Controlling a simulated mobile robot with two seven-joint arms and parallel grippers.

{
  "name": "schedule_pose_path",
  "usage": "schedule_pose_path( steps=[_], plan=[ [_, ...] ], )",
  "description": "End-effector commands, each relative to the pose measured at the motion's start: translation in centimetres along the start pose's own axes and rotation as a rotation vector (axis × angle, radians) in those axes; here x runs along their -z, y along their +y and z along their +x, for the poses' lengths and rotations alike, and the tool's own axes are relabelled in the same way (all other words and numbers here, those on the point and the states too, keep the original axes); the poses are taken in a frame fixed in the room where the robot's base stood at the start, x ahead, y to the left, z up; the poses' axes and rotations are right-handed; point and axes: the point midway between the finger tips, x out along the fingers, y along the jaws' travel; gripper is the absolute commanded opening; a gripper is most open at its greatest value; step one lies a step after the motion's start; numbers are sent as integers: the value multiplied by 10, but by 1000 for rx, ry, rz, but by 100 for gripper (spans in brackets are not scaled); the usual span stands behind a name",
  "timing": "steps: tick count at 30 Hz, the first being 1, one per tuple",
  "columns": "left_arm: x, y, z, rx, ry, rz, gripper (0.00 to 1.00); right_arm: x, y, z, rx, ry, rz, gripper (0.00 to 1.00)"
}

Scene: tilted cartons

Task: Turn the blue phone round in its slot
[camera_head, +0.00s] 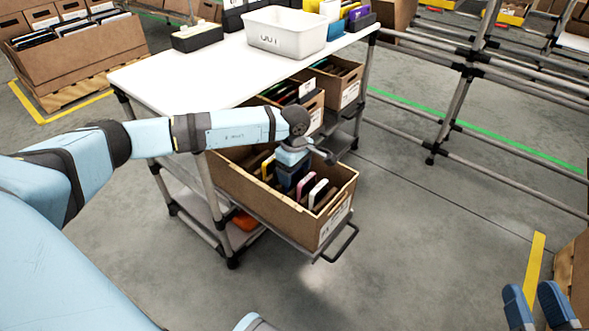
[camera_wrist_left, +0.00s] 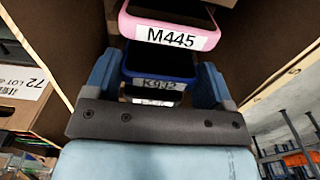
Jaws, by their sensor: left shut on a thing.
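The blue phone (camera_wrist_left: 150,62) shows in the left wrist view, with a white label reading K932 on its near edge. My left gripper (camera_wrist_left: 157,74) is shut on it, one blue finger on each side. In the head view my left gripper (camera_head: 293,178) reaches down into the open brown carton (camera_head: 262,209), among the phones standing there. The gripper mostly hides the blue phone in that view. How deep the phone sits in its slot cannot be told. My right gripper (camera_head: 537,300) is empty, its fingers apart, at the lower right, far from the carton.
A pink phone (camera_wrist_left: 170,28) labelled M445 stands close to the blue one. Other phones share the carton, which sits tilted on a pulled-out shelf with a handle (camera_head: 341,244). The white tabletop (camera_head: 190,72) is above, with a white bin (camera_head: 286,35).

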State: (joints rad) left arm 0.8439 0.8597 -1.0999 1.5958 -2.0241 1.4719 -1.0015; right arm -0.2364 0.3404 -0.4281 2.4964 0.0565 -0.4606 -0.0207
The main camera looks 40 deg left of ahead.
Motion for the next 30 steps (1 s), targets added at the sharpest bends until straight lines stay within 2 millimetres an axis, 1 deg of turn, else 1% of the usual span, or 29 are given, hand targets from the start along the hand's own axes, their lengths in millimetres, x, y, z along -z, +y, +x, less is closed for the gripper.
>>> schedule_pose_path(
  steps=[13, 30],
  plan=[
    [0, 0, 0, -1, 0, 0, 56, -2, 0, 0, 2, -5, -4, 36],
    [0, 0, 5, 0, 0, 0, 56, -1, 0, 1, -2, -1, 5, 36]
  ],
)
